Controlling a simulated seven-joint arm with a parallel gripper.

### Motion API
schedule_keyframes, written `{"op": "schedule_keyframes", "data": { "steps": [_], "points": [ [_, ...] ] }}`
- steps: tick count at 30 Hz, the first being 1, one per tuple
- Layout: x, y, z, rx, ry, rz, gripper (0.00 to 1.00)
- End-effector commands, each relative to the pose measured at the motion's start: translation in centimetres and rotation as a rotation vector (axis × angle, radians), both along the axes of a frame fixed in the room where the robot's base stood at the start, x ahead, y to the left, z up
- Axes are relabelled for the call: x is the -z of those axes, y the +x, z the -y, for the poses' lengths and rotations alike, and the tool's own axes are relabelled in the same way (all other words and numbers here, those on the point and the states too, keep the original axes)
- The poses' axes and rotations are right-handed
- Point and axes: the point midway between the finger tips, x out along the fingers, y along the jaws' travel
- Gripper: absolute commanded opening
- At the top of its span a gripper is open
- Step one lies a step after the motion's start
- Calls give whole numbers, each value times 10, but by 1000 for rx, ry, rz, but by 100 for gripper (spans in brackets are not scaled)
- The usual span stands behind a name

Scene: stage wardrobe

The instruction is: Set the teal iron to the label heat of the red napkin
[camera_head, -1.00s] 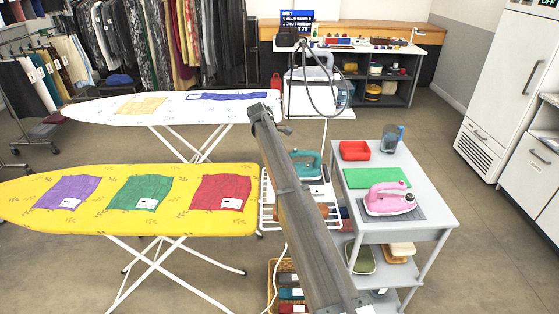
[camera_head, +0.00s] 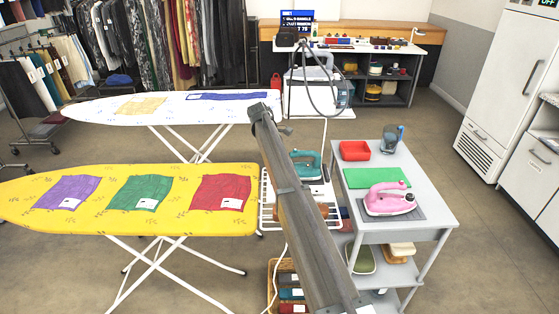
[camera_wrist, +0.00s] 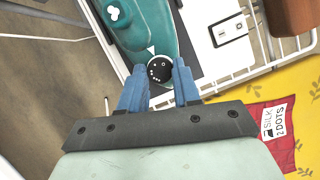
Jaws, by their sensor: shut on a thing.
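The teal iron (camera_head: 308,162) rests on the white wire rack (camera_head: 268,212) at the right end of the yellow board. In the wrist view, the iron (camera_wrist: 152,22) carries a round black dial (camera_wrist: 159,69) with white dots. A pale pointer mark (camera_wrist: 151,49) sits on the body beside it. My gripper (camera_wrist: 160,80) has its two blue fingers on either side of the dial, shut on it. The red napkin (camera_head: 220,188) lies flat on the yellow board; in the wrist view its label (camera_wrist: 277,120) reads "SILK 2 DOTS". My arm hides the gripper in the head view.
The yellow board (camera_head: 20,195) also bears purple (camera_head: 67,191) and green (camera_head: 140,193) napkins. A white switch plate (camera_wrist: 229,30) lies near the teal iron.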

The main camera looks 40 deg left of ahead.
Motion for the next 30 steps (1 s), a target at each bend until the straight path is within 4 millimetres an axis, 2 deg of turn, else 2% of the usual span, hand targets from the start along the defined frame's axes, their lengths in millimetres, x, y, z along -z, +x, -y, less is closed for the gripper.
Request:
{"op": "schedule_keyframes", "data": {
  "steps": [13,26,27,30],
  "points": [
    [0,4,-1,351,0,-1,1],
    [0,3,-1,402,0,0,1],
    [0,3,-1,402,0,0,34],
    [0,3,-1,401,0,-1,43]
  ]
}}
